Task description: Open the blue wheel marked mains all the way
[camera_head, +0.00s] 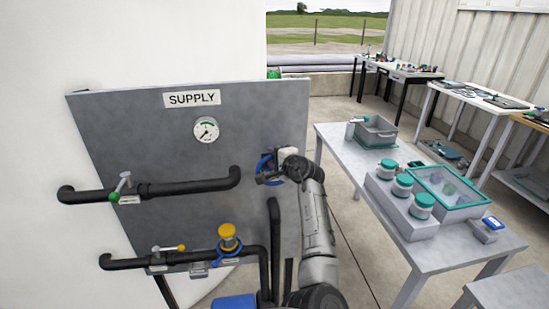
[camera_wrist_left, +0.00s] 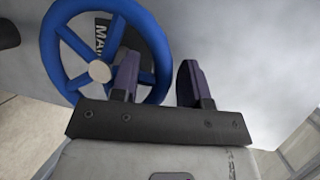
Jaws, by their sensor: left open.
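The blue wheel (camera_head: 264,168) is on the grey SUPPLY panel (camera_head: 150,130), partly hidden by my left gripper in the head view. In the left wrist view the blue wheel (camera_wrist_left: 57,45) shows its spokes and grey hub, with a label behind it reading "MA", the rest covered. My left gripper (camera_head: 270,175) is at the wheel. In the left wrist view its open fingers (camera_wrist_left: 157,75) lie either side of the rim's right part, one over the inside, one outside. Whether they touch the rim, I cannot tell. My right gripper is not in view.
The panel also carries a gauge (camera_head: 206,130), black pipes (camera_head: 190,186), a green-knobbed valve (camera_head: 115,196), and a yellow knob (camera_head: 228,232) with a blue ring around its base. A grey table (camera_head: 415,262) with a tote and jars stands to the right.

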